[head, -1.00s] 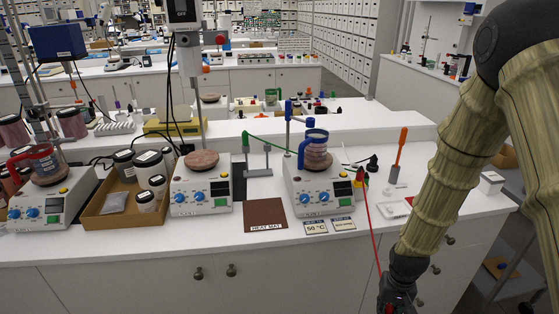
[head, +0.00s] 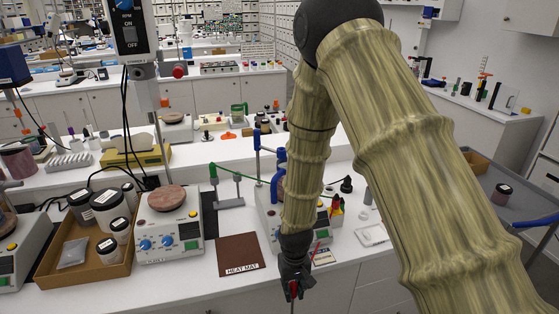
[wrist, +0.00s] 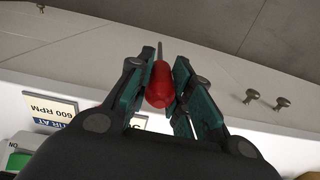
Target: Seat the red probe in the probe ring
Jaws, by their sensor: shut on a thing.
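The red probe (wrist: 159,86) is held between the teal finger pads of my gripper (wrist: 159,76) in the wrist view, its thin metal tip pointing away from the palm. In the head view my gripper (head: 294,284) hangs in front of the bench's front edge, with a bit of red showing at the fingers. A blue upright stand (head: 257,150) with a blue clamp is behind the right hotplate (head: 267,222). My arm hides most of that hotplate and its vessel. I cannot make out the probe ring for certain.
A brown heat mat (head: 238,252) lies left of my gripper. A middle hotplate (head: 170,235) and a cardboard tray of jars (head: 62,282) stand further left. A grey stand with a green bar (head: 229,185) stands behind the mat. Small bottles (head: 336,208) stand right of my forearm.

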